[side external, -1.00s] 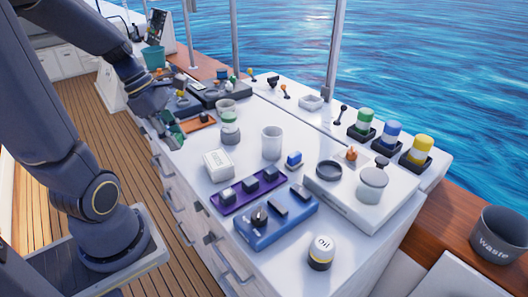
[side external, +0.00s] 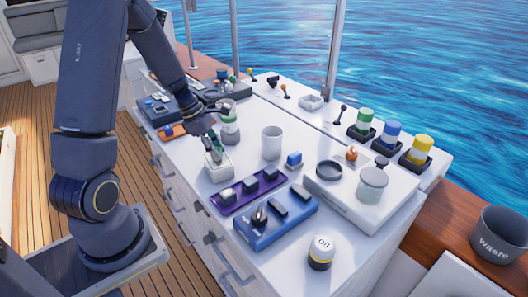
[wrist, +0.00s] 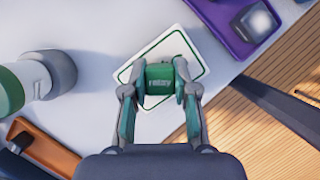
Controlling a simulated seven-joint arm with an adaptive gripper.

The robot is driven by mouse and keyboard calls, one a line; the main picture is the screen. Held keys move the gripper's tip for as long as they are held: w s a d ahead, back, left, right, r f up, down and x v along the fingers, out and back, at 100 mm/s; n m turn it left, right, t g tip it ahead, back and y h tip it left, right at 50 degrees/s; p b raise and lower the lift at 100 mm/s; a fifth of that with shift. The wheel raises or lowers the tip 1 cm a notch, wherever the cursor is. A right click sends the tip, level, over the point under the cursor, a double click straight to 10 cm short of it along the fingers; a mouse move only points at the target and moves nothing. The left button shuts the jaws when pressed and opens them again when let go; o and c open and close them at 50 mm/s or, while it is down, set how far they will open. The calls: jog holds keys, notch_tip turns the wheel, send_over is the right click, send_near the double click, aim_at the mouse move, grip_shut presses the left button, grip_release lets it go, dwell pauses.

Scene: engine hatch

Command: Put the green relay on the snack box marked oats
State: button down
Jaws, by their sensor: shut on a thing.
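The green relay (wrist: 160,78), lettered "relay", is between the fingertips of my gripper (wrist: 159,88) in the wrist view. In the side view my gripper (side external: 212,148) is shut on it, just over the white snack box (side external: 221,174). In the wrist view the box top (wrist: 185,48) has a green border and lies under the relay, which covers part of it. The box's lettering is hidden or too small to read now. I cannot tell whether the relay touches the box.
A purple tray (side external: 238,202) with dark switches lies in front of the box. A white mug (side external: 272,141) stands to its right, a green-and-white jar (side external: 230,133) behind it. An orange tray (side external: 173,130) is to the left. The counter's edge is close on the left.

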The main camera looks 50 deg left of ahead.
jog(key=shift+f, duration=0.2)
jog(key=c, duration=0.9)
grip_release()
jog(key=shift+f, duration=0.1)
jog(key=v, duration=1.2)
jog(key=s+d+r+m+y, duration=0.1)
jog(key=s+d+r+m, duration=0.2)
jog(key=d+m, duration=0.3)
jog(key=s+d+r+m+t+y, duration=0.1)
jog(key=s+d+r+m, duration=0.1)
jog(key=d+m, duration=0.5)
jog(key=s+d+r+m+t+y, duration=0.1)
jog(key=s+d+r+m, duration=0.2)
jog(key=d+m, duration=0.4)
jog(key=shift+s+r+m, duration=0.35)
jog(key=shift+r+m, duration=0.5)
jog(key=shift+m, duration=2.65)
jog(key=shift+d, duration=0.15)
